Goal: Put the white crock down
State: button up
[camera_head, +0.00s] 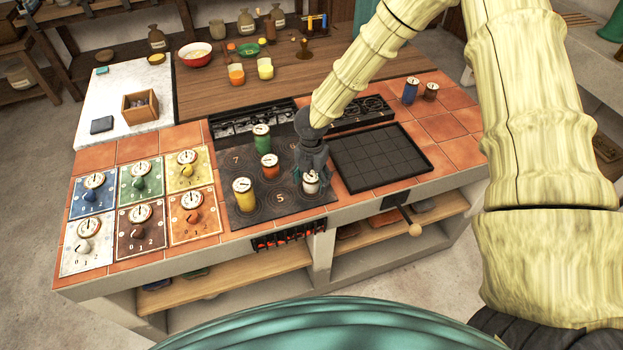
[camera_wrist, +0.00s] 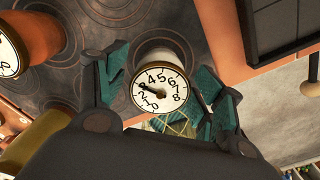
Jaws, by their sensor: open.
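The white crock (camera_head: 311,186) stands upright on the dark hob (camera_head: 285,208), near its front right corner. Its dial top, with numbers and a black pointer, faces up in the wrist view (camera_wrist: 159,92). My gripper (camera_head: 312,168) is just above and around the top of the crock. In the wrist view its green fingers (camera_wrist: 164,88) stand apart on either side of the crock, with gaps showing. It is open. The lower crock is partly hidden in the wrist view.
On the hob stand an orange crock (camera_head: 269,168), a yellow crock (camera_head: 244,196) and a green crock (camera_head: 262,138). A black gridded tray (camera_head: 380,158) lies right of the hob. Coloured dial panels (camera_head: 138,183) lie left. A wooden handle (camera_head: 415,230) sticks out in front.

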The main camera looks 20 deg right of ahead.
aim_at(312, 176)
notch_tip(312, 176, up, 12)
jog(key=b, duration=0.2)
jog(key=shift+b, duration=0.4)
jog(key=shift+r, duration=0.1)
dwell(0.4)
